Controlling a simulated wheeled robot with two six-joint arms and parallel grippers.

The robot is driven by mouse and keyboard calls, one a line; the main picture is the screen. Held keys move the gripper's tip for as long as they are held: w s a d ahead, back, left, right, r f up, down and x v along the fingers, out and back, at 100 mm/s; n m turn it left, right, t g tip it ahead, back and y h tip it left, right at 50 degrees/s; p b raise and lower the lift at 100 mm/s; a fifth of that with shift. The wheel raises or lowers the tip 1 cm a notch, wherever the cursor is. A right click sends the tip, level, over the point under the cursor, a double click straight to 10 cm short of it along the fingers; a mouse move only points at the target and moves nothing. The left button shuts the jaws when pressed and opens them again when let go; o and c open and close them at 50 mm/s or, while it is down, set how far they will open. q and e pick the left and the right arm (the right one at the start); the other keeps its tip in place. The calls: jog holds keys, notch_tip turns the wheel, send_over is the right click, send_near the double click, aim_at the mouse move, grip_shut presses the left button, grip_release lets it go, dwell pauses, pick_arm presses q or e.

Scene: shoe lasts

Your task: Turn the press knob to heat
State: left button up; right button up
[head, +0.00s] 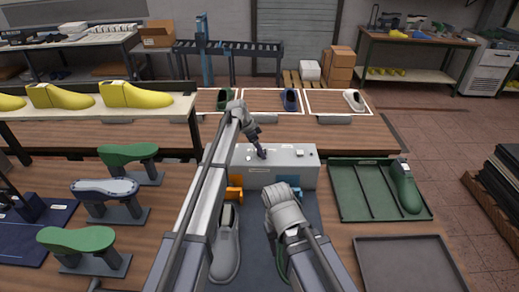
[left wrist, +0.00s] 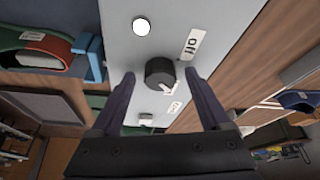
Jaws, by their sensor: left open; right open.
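The press is a light grey box (head: 299,172) in the middle of the head view. Its knob is round and black (left wrist: 159,72) in the left wrist view, with a white pointer mark on its lower-right side. A label reading "off" (left wrist: 194,43) is up and right of the knob. A second label (left wrist: 174,107) is below right, its text too small to read. My left gripper (head: 261,152) is over the press top; in the left wrist view its open fingers (left wrist: 159,78) are on either side of the knob. Contact cannot be told. My right gripper (head: 281,194) is low before the press, its fingers mostly hidden.
A round white button (left wrist: 141,26) and a small pale switch (left wrist: 146,119) flank the knob. Orange (head: 234,194) and blue parts are at the press front. A grey shoe (head: 226,250) lies before it. A green tray (head: 350,192) holding a green last (head: 405,188) is at the right.

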pick_arm(q)
jog(key=shift+r, duration=0.1)
jog(key=w+p+v, duration=0.1)
jog(key=p+v, duration=0.6)
jog(key=shift+s+r, duration=0.3)
jog(key=shift+s, duration=0.25)
jog(key=shift+a, duration=0.1)
jog(key=s+f+n+y+b, duration=0.2)
jog(key=s+f+n+b, duration=0.1)
jog(key=s, duration=1.1)
jog(key=s+a+f+n+g+y+b, duration=0.1)
jog(key=s+f+n+b, duration=0.3)
jog(key=s, duration=1)
jog(key=s+a+f+n+y+b, duration=0.1)
jog(key=s+f, duration=0.4)
jog(key=s, duration=0.9)
jog(key=n+y+b, duration=0.1)
jog(key=n+b, duration=0.1)
jog(key=shift+n+g+y, duration=0.3)
jog(key=shift+n+y, duration=0.1)
